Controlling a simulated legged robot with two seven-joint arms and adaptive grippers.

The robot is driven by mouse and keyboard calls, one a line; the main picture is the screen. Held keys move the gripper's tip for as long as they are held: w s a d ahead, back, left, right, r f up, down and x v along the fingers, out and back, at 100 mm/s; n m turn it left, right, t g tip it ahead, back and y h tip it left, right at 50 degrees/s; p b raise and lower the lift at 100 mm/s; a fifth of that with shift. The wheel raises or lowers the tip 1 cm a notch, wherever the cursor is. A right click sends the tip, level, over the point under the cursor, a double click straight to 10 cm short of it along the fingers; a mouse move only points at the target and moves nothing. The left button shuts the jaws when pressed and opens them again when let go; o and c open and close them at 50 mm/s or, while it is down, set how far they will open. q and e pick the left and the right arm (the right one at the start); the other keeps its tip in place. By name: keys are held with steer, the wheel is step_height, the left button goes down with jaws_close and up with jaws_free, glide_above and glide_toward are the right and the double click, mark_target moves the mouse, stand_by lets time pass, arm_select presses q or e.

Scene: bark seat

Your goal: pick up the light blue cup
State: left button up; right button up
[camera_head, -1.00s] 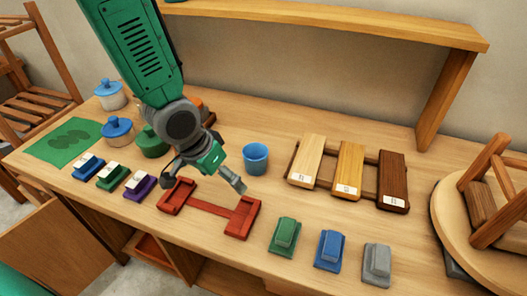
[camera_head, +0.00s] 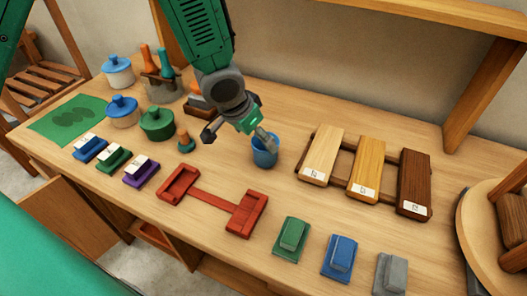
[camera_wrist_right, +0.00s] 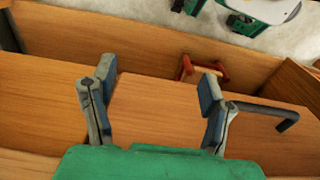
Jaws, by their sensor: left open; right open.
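The light blue cup (camera_head: 264,157) stands upright on the wooden workbench in the head view. My left gripper (camera_head: 238,139) is open above the bench, just left of the cup. Its right finger overlaps the cup's rim and seems to reach over or into the mouth; whether it touches cannot be told. Its left finger is spread well away to the left of the cup. My right gripper (camera_wrist_right: 158,82) is open and empty in the right wrist view, in front of wooden panels. The cup does not show there.
A red tray-like holder (camera_head: 214,203) lies in front of the cup. A rack with three wood samples (camera_head: 363,170) is to its right. Green, blue and grey blocks (camera_head: 339,257) line the front edge. Lidded pots (camera_head: 157,125) stand left. A shelf (camera_head: 400,25) rises behind.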

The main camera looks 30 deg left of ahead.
arm_select(q)
steer(key=f, duration=0.1)
steer(key=w+d+f, duration=0.1)
steer(key=f, duration=0.1)
steer(key=shift+w+d+f, duration=0.15)
steer(key=shift+w+d, duration=0.1)
steer(key=shift+d, duration=0.15)
steer(key=shift+w+d+f, duration=0.15)
steer(key=shift+d+f, duration=0.1)
steer(key=shift+f, duration=0.05)
steer(key=shift+d, duration=0.2)
steer(key=shift+a, duration=0.5)
steer(key=c, duration=1.3)
steer(key=shift+a, duration=0.1)
